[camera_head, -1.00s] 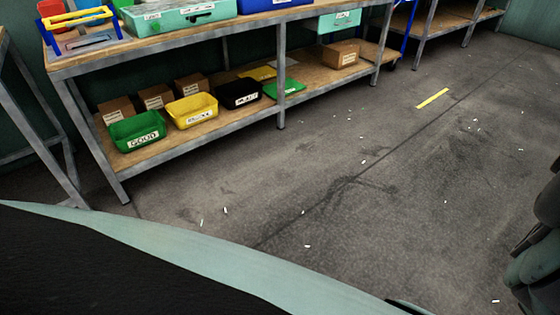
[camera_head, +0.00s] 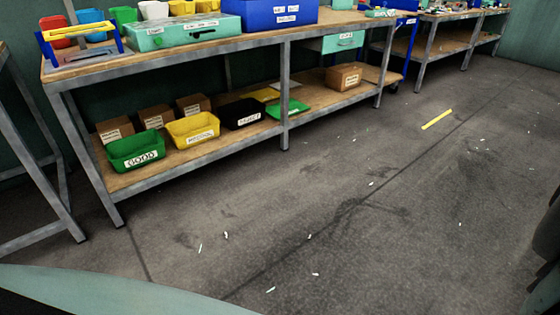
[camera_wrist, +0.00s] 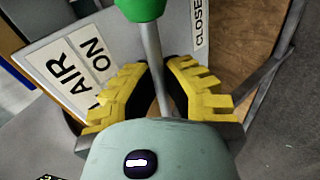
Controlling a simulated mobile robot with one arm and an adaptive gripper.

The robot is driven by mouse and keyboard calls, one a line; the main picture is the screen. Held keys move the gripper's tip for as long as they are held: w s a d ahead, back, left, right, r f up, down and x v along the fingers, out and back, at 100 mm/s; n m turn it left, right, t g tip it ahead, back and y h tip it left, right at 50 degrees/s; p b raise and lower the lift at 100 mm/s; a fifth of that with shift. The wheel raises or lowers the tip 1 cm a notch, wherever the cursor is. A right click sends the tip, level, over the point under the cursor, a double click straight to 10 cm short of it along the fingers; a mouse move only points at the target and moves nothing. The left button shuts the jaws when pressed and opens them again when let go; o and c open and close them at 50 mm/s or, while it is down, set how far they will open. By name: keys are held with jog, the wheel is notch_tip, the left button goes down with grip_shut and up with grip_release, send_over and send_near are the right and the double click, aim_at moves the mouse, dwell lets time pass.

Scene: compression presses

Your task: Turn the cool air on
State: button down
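In the camera_wrist view, a lever with a green knob (camera_wrist: 141,8) and a straight metal stem (camera_wrist: 152,50) stands in front of a grey panel (camera_wrist: 125,22). A white label (camera_wrist: 80,68) reading "AIR ON" is left of the stem. A partly cut-off label (camera_wrist: 200,18) reading "CLOSE" is to the right. The lower end of the stem is hidden behind my gripper's body. Neither the lever nor my gripper shows in the camera_head view.
A workbench (camera_head: 170,55) with coloured bins and boxes stands at the back left in the camera_head view. Its lower shelf holds a green bin (camera_head: 135,152), a yellow bin (camera_head: 193,129) and cardboard boxes. The floor (camera_head: 330,215) is open, with small white bits and a yellow strip (camera_head: 437,119).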

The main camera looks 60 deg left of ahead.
jog(key=shift+r+g, duration=0.2)
jog(key=shift+g, duration=0.1)
jog(key=shift+r+n+b, duration=0.15)
jog(key=shift+n+b, duration=0.15)
jog(key=c, duration=1)
grip_release()
jog(key=shift+a, duration=0.15)
jog(key=shift+v, duration=5.8)
jog(key=shift+w+a, duration=0.1)
